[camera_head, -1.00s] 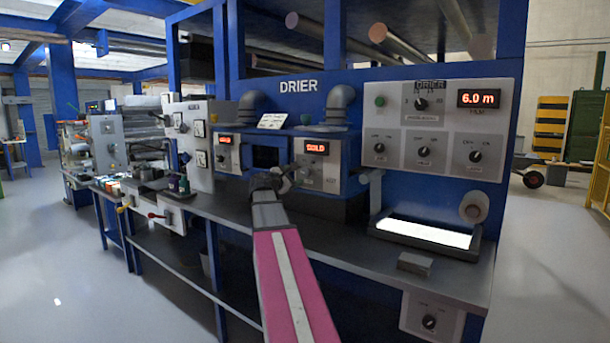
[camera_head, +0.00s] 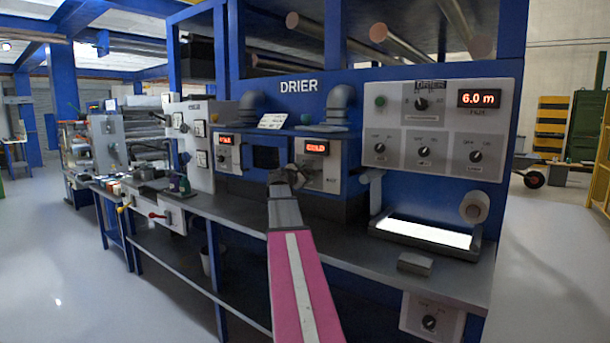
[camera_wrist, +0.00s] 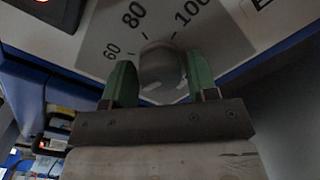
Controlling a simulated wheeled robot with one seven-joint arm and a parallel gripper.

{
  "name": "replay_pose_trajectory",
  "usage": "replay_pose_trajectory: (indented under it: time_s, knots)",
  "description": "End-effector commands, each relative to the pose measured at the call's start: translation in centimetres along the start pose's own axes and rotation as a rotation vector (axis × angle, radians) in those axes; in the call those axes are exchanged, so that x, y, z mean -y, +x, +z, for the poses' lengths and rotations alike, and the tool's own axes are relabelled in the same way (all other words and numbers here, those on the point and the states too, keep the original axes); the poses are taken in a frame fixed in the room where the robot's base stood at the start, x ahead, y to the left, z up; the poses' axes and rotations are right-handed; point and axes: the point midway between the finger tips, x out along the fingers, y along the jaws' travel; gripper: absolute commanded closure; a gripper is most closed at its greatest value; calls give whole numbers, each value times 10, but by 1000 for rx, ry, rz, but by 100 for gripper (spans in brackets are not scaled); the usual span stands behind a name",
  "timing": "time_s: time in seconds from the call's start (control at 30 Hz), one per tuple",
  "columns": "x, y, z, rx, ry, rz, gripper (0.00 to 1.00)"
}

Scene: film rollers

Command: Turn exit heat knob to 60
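The rounded grey knob (camera_wrist: 162,66) shows in the wrist view on a pale panel with a dark scale marked 60, 80 and 100. My gripper (camera_wrist: 161,80) has its two green fingers apart, one on each side of the knob. The fingers lie close to its sides; contact cannot be made out. The knob's pointer direction is not clear. In the head view my gripper (camera_head: 288,178) is at the left part of the control box (camera_head: 322,174) with the red display reading COLD (camera_head: 317,147); it hides the knob there.
A second box with a red display (camera_head: 227,154) stands to the left, past a dark opening (camera_head: 265,158). The drier panel (camera_head: 440,130) with several knobs and a 6.0 m display is at right. Below are the bench top, a lit white tray (camera_head: 424,234) and a grey block (camera_head: 415,263).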

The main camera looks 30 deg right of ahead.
Motion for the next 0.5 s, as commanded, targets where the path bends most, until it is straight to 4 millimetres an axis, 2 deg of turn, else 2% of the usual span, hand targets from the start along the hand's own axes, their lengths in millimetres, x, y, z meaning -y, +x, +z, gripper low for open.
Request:
replay_pose_trajectory:
  time_s: [0.03, 0.1, 0.5]
  knots:
    - [0, 0, 0, 0, 0, 0, 63]
    - [0, 0, 0, 0, 0, 0, 81]
    - [0, 0, 0, 0, 55, -1, 80]
